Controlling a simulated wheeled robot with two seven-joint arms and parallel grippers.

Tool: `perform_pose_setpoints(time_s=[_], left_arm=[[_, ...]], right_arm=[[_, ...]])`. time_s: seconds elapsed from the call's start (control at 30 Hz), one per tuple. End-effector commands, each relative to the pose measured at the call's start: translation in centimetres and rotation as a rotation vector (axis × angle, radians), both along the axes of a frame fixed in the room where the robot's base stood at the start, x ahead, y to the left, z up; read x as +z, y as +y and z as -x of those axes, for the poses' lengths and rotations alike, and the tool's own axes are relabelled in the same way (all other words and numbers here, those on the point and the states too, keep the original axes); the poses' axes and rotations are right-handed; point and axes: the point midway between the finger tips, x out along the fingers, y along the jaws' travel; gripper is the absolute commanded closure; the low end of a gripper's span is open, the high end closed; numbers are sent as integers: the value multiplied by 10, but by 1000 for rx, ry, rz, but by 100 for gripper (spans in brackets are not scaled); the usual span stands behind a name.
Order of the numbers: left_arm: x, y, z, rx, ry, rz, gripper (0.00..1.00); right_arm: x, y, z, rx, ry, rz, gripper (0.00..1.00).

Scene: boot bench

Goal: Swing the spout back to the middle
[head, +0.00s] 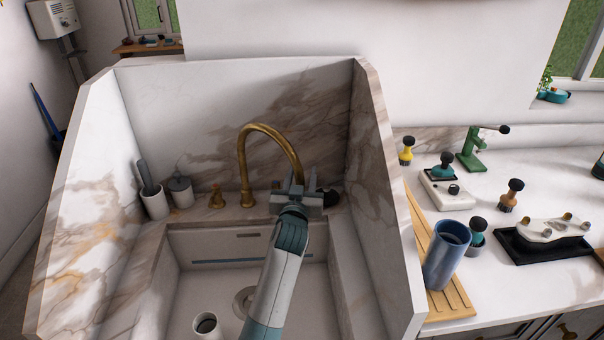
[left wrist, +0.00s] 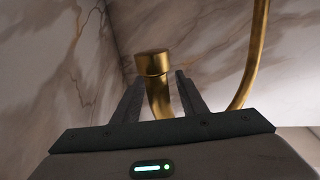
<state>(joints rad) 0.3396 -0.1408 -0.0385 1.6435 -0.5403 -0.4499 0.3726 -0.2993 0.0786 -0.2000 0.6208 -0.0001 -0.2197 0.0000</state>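The brass gooseneck spout (head: 270,128) rises behind the sink and arches to the right of its base (head: 247,196). Its outer end comes down at my left gripper (head: 297,188), which hides the tip in the head view. In the left wrist view a brass collared pipe end (left wrist: 153,64) shows between the two dark fingers of my left gripper (left wrist: 160,90). The fingers stand apart, with a visible gap on the right side of the pipe. Another stretch of brass pipe (left wrist: 255,60) curves down at the right. My right gripper is not in view.
The sink (head: 200,285) has marble walls on both sides. A white cup (head: 207,326) stands in it. A brass handle (head: 216,196), a grey-lidded jar (head: 181,191) and a holder (head: 154,202) stand left of the spout. A blue cup (head: 446,255) stands on the right counter.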

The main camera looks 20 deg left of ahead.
Motion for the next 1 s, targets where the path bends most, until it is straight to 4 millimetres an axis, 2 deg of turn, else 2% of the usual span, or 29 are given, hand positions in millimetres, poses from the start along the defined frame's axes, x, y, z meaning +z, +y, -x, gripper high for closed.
perform_pose_setpoints(time_s=[0.1, 0.2, 0.27, 0.67, 1.0], left_arm=[[0, 0, 0, 0, 0, 0, 64], [0, 0, 0, 0, 0, 0, 88], [0, 0, 0, 0, 0, 0, 100], [2, 2, 3, -19, 2, -4, 100], [4, 8, 19, -124, 3, -8, 100]], right_arm=[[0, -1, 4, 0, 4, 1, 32], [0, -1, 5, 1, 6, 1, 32], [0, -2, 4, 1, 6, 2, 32], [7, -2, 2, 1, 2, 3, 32], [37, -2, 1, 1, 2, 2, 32]])
